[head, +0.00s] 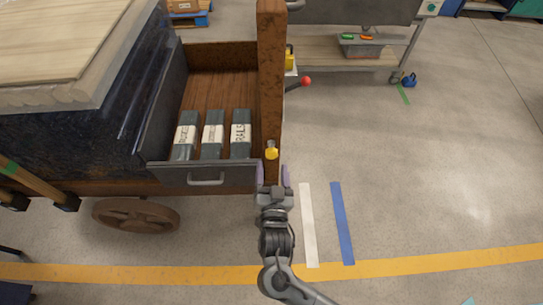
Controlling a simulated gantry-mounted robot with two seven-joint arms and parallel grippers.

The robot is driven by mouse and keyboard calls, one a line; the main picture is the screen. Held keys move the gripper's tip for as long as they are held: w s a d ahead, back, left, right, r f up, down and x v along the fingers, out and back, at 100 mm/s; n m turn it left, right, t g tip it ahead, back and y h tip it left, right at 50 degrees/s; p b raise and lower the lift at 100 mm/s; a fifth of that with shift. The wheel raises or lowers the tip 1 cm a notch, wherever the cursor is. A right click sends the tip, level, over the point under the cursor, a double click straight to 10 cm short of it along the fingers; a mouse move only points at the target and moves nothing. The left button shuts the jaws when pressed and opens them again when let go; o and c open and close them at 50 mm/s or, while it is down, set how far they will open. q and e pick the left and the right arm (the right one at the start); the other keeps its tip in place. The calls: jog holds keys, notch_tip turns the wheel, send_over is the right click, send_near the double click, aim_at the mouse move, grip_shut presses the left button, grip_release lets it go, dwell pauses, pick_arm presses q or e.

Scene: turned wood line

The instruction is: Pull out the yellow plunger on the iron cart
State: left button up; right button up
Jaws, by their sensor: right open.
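The yellow plunger (271,152) is a small knob at the front right corner of the iron cart (100,135), at the foot of a brown upright post (270,70). My right gripper (272,175) is open and empty, its two purple-tipped fingers pointing at the plunger from just in front. The plunger lies in line with the gap between the fingers. I cannot tell whether they touch it. My left gripper is not in view.
A grey-fronted drawer (206,179) with a handle holds several labelled grey blocks (213,135). A wheel (135,214) shows below the cart. A red knob (305,81) sticks out right of the post. The floor (440,170) to the right is clear.

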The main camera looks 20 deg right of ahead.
aim_at(272, 158)
jog(key=b+x, duration=0.2)
jog(key=x, duration=0.3)
jog(key=shift+f, duration=0.1)
jog(key=shift+w+d, duration=0.2)
jog(key=shift+w, duration=0.4)
grip_shut()
